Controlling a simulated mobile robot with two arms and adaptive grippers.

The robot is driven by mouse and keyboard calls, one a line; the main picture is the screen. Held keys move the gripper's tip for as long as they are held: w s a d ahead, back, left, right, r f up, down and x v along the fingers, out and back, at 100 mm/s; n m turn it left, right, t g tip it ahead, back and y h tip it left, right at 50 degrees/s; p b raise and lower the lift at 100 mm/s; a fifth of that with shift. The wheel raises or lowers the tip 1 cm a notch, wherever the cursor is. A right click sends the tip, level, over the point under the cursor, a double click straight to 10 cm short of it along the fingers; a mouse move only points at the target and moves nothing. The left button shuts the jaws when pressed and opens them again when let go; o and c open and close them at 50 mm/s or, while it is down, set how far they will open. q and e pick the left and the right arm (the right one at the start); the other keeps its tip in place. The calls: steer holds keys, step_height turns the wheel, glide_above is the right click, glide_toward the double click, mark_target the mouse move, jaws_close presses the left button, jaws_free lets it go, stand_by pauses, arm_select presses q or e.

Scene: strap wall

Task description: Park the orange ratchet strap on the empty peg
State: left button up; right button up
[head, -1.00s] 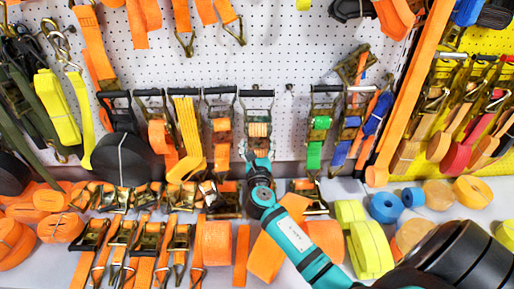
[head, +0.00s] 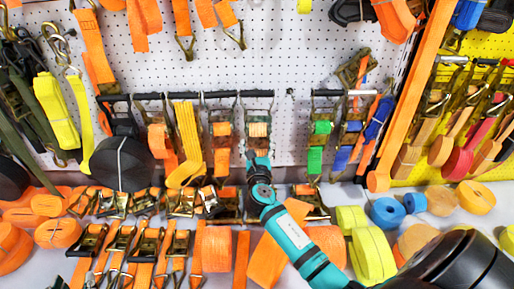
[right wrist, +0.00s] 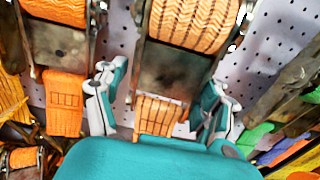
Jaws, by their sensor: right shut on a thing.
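The orange ratchet strap (head: 258,130) hangs upright against the white pegboard in the head view, its bar level with the neighbouring ratchets. Its metal frame and ribbed orange webbing (right wrist: 190,22) fill the upper middle of the right wrist view. My right gripper (head: 258,165) is at its lower end. The two fingers (right wrist: 160,105) lie on either side of the metal frame, shut on it. A small dark peg end (head: 290,92) shows bare just right of the strap. Whatever is behind the strap is hidden. My left gripper is not in view.
Orange-webbed ratchets (head: 221,130) hang close on the left, and a green-webbed one (head: 319,130) hangs to the right. Below, the shelf is crowded with ratchets and rolls, including a yellow roll (head: 371,254). Narrow bare pegboard lies around the peg.

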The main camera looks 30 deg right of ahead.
steer(key=shift+w+d+r, duration=0.2)
steer(key=shift+w+d, duration=0.05)
steer(key=shift+w, duration=0.15)
steer(key=shift+w+d+b, duration=0.25)
steer(key=shift+w+b, duration=0.15)
steer(key=shift+b, duration=0.05)
arm_select(q)
step_height(320, 180, up, 7)
steer(key=d+t+h, duration=0.1)
steer(key=t, duration=0.3)
steer(key=shift+w+b, duration=0.25)
steer(key=shift+b, duration=0.1)
arm_select(e)
steer(key=shift+w+d+f, duration=0.35)
steer(key=shift+w+f, duration=0.15)
steer(key=shift+f, duration=0.15)
arm_select(q)
steer(key=shift+d+t, duration=0.1)
steer(key=shift+t, duration=0.2)
